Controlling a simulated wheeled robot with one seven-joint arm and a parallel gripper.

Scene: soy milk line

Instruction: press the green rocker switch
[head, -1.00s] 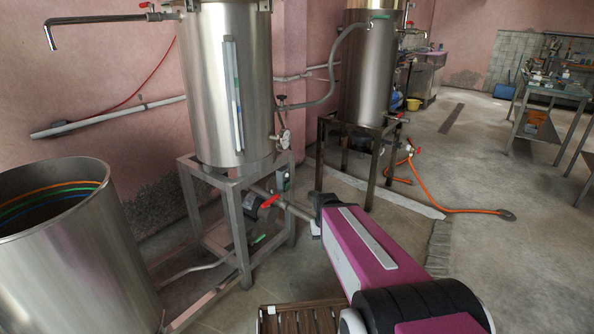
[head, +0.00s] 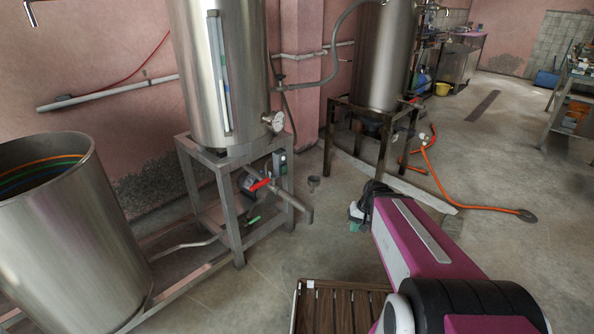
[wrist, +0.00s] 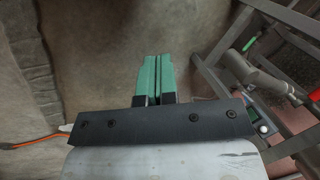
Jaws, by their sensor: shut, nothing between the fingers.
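A small dark switch box (head: 279,160) is fixed to the right leg of the steel stand. The green rocker itself is too small to make out in the head view. A box with a pale round part and a green patch shows at the right of the wrist view (wrist: 262,127), partly behind the stand's bars; I cannot tell whether the patch is the rocker. My gripper (head: 355,212) is right of the stand and apart from it. In the wrist view its two green fingers (wrist: 157,72) are together with nothing between them, above bare floor.
A steel tank stands on the frame (head: 240,205), with a red-handled valve (head: 258,185) and outlet pipe jutting right. An open steel drum (head: 60,240) is at left. A slatted wooden platform (head: 335,305) is in front. An orange hose (head: 440,185) lies at right.

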